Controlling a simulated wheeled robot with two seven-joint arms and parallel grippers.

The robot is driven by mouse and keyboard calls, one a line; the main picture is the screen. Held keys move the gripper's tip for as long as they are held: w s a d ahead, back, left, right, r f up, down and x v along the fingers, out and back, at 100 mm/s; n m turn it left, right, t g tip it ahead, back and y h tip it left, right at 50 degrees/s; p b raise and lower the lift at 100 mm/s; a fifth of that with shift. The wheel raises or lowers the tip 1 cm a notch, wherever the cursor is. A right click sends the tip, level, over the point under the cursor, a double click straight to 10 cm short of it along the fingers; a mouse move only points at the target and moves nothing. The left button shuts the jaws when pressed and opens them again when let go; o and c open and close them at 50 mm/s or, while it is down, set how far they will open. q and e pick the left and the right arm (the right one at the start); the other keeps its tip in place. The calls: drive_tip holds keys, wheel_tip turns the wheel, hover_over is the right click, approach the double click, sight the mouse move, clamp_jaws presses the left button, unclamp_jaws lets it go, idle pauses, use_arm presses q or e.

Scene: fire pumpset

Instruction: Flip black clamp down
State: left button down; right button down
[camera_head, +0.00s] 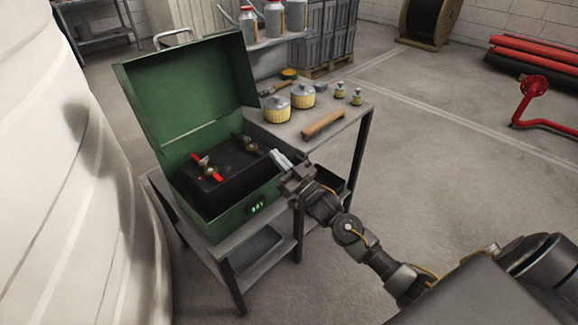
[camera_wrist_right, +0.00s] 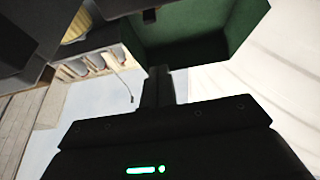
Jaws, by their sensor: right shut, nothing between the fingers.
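A green metal box (camera_head: 178,92) stands open on a small table, its lid raised at the back. A black battery (camera_head: 232,166) sits inside it. A red clamp (camera_head: 205,167) is on the left part of the battery top. A dark clamp (camera_head: 249,144), which looks like the black one, is on the right part; its lever angle is too small to tell. My right gripper (camera_head: 277,157) is shut and empty, just right of the dark clamp and above the box's right edge. In the wrist view its closed fingers (camera_wrist_right: 158,88) point toward the green lid (camera_wrist_right: 205,30). My left gripper is not in view.
On the table (camera_head: 352,112) right of the box are yellow-and-grey canisters (camera_head: 276,108), a wooden-handled tool (camera_head: 323,124) and small brass weights (camera_head: 357,97). A large white rounded surface (camera_head: 50,170) fills the left.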

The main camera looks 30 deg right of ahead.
drive_tip(key=shift+v, duration=2.1)
drive_tip(key=shift+r, duration=0.15)
